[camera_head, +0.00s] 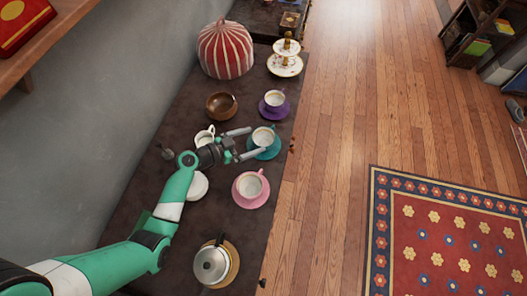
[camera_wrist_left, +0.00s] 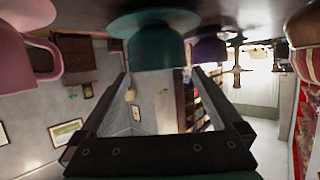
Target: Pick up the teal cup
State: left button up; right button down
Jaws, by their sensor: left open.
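The teal cup (camera_head: 264,136), pale inside, stands on its teal saucer (camera_head: 274,148) on the dark tabletop. In the left wrist view, which is upside down, the cup (camera_wrist_left: 157,48) hangs in the upper middle under its saucer (camera_wrist_left: 150,19). My left gripper (camera_head: 258,141) is open and empty, reaching in from the left with one finger on each side of the cup's near side. In the left wrist view, the fingertips (camera_wrist_left: 161,72) are apart and the cup is just beyond and between them. My right gripper is not in view.
A purple cup (camera_head: 274,99) stands behind and a pink cup (camera_head: 250,186) in front. A white creamer (camera_head: 204,137) and a wooden bowl (camera_head: 221,106) are to the left. A metal teapot (camera_head: 211,264) is at the front. The table's right edge is close to the teal saucer.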

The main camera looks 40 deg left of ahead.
aim_at(261, 142)
pick_arm(q)
jog(key=f, duration=0.1)
jog(key=s+f, duration=0.1)
jog(key=shift+f, duration=0.35)
jog(key=shift+w, duration=0.1)
jog(key=b+x, duration=0.1)
jog(key=x, duration=0.4)
jog(key=shift+r, duration=0.1)
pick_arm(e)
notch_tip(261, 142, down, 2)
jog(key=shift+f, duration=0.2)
pick_arm(q)
jog(key=shift+c, duration=0.3)
jog(key=c, duration=1)
